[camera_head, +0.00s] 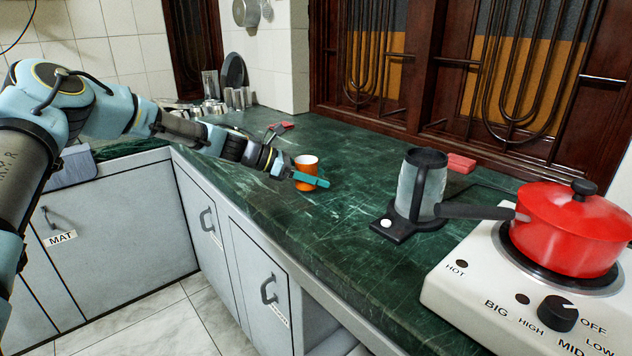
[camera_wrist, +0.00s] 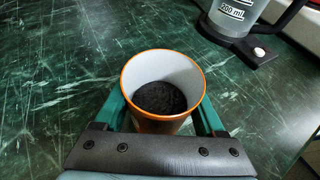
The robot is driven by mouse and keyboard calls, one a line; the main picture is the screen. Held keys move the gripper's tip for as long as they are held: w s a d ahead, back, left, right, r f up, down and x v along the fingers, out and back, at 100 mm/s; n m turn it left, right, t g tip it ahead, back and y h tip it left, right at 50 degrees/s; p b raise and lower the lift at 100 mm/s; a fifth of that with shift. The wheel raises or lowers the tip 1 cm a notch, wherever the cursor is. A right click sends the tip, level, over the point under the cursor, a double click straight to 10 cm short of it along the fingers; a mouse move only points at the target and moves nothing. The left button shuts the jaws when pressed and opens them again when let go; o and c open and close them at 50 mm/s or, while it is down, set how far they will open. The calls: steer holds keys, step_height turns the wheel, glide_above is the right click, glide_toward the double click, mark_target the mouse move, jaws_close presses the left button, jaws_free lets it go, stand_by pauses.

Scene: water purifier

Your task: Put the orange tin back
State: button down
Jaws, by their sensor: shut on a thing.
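The orange tin (camera_head: 306,166) stands upright on the green marble counter in the head view, left of the kettle. In the wrist view the tin (camera_wrist: 163,84) has an orange rim and pale inner wall, with dark material at its bottom. My gripper (camera_head: 310,181) reaches it from the left, with its green fingers level with the tin's body. In the wrist view the fingers lie on both sides of the tin, and my gripper (camera_wrist: 165,115) is shut on it. The tin's lower front is hidden by the gripper. I cannot tell whether its base touches the counter.
A grey kettle (camera_head: 420,182) on a black base stands to the right. Beyond it is a white stove (camera_head: 470,275) with a red pot (camera_head: 568,232). Metal cups and vessels (camera_head: 238,97) stand at the back left. The counter (camera_head: 345,215) around the tin is clear.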

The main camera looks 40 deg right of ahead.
steer(key=shift+f, duration=0.95)
jaws_free()
steer(key=b+v, duration=0.1)
steer(key=v, duration=1.1)
steer(key=shift+b, duration=0.4)
steer(key=shift+a, duration=0.1)
